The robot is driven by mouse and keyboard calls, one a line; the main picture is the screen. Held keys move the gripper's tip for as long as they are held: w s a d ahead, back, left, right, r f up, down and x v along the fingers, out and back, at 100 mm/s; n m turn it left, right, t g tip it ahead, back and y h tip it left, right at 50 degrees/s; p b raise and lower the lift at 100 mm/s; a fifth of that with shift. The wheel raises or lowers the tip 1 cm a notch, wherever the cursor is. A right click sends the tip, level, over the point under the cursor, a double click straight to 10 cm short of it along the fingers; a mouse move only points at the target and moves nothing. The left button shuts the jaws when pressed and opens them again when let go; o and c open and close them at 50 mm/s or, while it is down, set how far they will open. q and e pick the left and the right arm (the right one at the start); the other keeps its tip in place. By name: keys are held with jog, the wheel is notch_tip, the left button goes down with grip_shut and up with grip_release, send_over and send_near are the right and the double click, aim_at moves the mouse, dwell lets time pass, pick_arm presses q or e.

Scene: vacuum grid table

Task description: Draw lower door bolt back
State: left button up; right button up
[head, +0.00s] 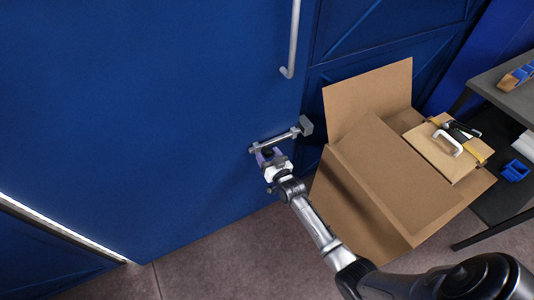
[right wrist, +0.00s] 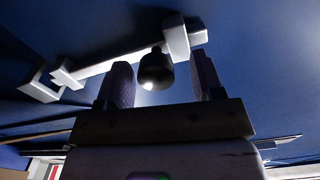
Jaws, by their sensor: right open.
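The lower door bolt (head: 281,140) is a grey metal bar, lying at a slant low on the blue door (head: 150,110). Its right end meets a darker block (head: 306,125) at the door's edge. In the right wrist view the bolt bar (right wrist: 115,66) runs across the top, with a bracket at each end. A dark round knob (right wrist: 156,70) sticks out from it. My right gripper (head: 263,152) is at the bolt's left part. Its purple fingers (right wrist: 163,80) are open, one on each side of the knob, with visible gaps. My left gripper is not in view.
A long vertical door handle (head: 292,40) is above the bolt. A dark shelf (head: 505,92) is at the right. Floor (head: 215,255) shows at lower left.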

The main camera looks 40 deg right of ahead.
jog(key=p+v, duration=0.4)
jog(key=v, duration=0.9)
